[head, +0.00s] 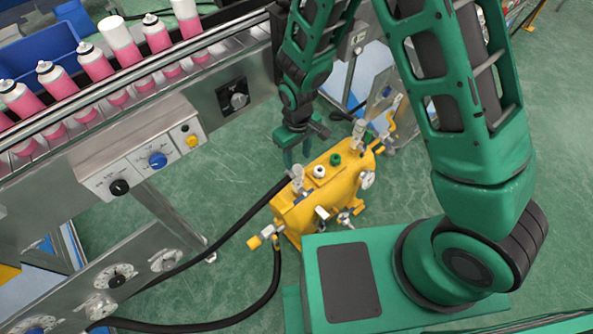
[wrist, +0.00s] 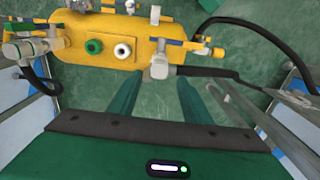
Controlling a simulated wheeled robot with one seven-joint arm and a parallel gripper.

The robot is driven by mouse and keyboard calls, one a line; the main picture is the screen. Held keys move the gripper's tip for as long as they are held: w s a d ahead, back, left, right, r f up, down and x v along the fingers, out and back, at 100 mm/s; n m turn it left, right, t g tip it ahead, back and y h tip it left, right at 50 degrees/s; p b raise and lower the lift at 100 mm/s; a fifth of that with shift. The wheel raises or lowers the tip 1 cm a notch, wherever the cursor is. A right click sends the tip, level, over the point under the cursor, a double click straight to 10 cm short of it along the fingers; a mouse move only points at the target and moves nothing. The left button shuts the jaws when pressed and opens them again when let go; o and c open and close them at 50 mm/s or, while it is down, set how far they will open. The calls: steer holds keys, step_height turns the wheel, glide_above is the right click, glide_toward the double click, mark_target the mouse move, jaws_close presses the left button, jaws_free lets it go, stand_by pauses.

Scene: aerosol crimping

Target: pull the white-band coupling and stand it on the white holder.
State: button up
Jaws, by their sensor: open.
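A pale coupling (head: 297,174) stands on the near left end of the yellow tank, with a black hose leading off it. In the wrist view this coupling (wrist: 159,67) shows between my fingertips; its band colour is too small to tell. My gripper (head: 292,160) is open and empty, fingers pointing down just behind and above this coupling. The wrist view also shows both spread fingers of my gripper (wrist: 159,88). The white holder (head: 320,171), a short round post, is on the tank top and is empty. It also shows in the wrist view (wrist: 122,51).
A green holder (head: 335,158) sits beside the white one. Another fitting (head: 358,135) stands at the tank's far end. Black hoses (head: 240,213) run left from the yellow tank (head: 345,185). A conveyor (head: 150,92) with pink cans flanks the left.

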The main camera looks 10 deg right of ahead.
mark_target(297, 168)
steer(key=shift+f, duration=3.6)
jaws_close()
steer(key=shift+r, duration=3)
